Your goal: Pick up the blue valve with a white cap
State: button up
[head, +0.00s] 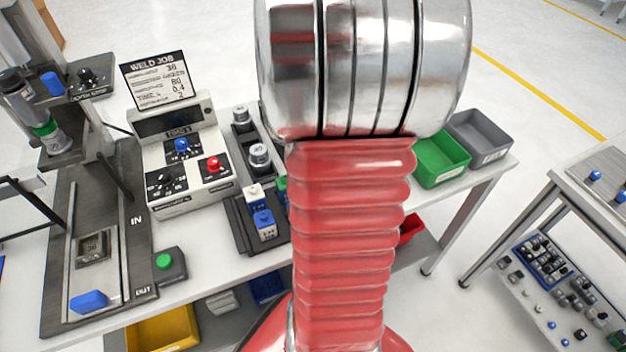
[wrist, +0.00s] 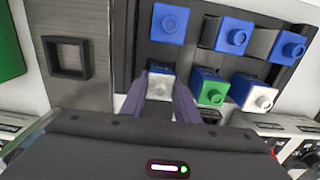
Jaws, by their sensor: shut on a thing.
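My gripper (wrist: 160,88) shows in the wrist view with its two purple fingers shut on a blue valve with a white cap (wrist: 160,69). The fingers hide its sides, and I cannot tell whether it is clear of the dark rack (wrist: 200,62). To its right are a blue valve with a green cap (wrist: 211,90) and another blue valve with a white cap (wrist: 252,92). In the head view my arm hides the gripper; a white-and-blue valve (head: 254,196) and a blue valve (head: 264,223) show on the rack.
A control box (head: 180,160) with knobs and a weld job sign (head: 156,80) stands left of the rack. A green bin (head: 440,158) and a grey bin (head: 480,137) are at the right. A green button box (head: 169,264) is at the front left.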

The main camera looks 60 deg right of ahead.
notch_tip(320, 180, up, 10)
jog(key=shift+f, duration=0.1)
dwell(0.5)
jog(key=shift+s, duration=0.1)
dwell(0.5)
